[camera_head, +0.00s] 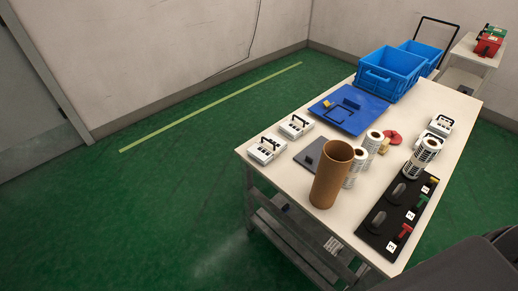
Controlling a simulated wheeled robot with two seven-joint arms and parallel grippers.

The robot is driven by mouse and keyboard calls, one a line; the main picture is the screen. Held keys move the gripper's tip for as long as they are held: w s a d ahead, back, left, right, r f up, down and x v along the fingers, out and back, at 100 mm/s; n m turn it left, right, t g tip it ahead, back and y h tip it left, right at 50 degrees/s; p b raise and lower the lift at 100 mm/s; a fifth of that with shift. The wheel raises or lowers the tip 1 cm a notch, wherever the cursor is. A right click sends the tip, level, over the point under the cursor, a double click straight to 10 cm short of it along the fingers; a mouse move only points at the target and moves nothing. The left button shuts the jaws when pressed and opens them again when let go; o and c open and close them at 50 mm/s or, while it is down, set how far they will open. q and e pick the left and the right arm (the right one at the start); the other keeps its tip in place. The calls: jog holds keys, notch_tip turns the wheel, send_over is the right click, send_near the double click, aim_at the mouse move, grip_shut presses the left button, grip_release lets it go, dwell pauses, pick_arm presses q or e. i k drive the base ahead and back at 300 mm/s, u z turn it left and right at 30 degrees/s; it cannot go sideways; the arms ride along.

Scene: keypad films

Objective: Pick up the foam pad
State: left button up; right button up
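I cannot tell for certain which item is the foam pad. A flat dark grey square pad (318,147) lies on the white table, partly hidden behind a brown cardboard tube, with a small black block (308,160) on it. A small tan block (384,146) sits near the table's middle, beside a white patterned roll (372,142) and a red round item (393,137). Neither of my grippers is in view.
The white table (428,98) also holds the brown tube (328,178), white keypads (265,149), a blue mat (345,118), blue crates (386,75) and a black board (378,218) with coloured handles. A cart (467,55) stands behind. The green floor (160,205) at left is clear.

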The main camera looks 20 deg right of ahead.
aim_at(309, 158)
jog(key=u, duration=1.3)
jog(key=k, duration=1.7)
jog(key=z, duration=2.4)
jog(key=i, duration=0.5)
jog(key=u, duration=0.1)
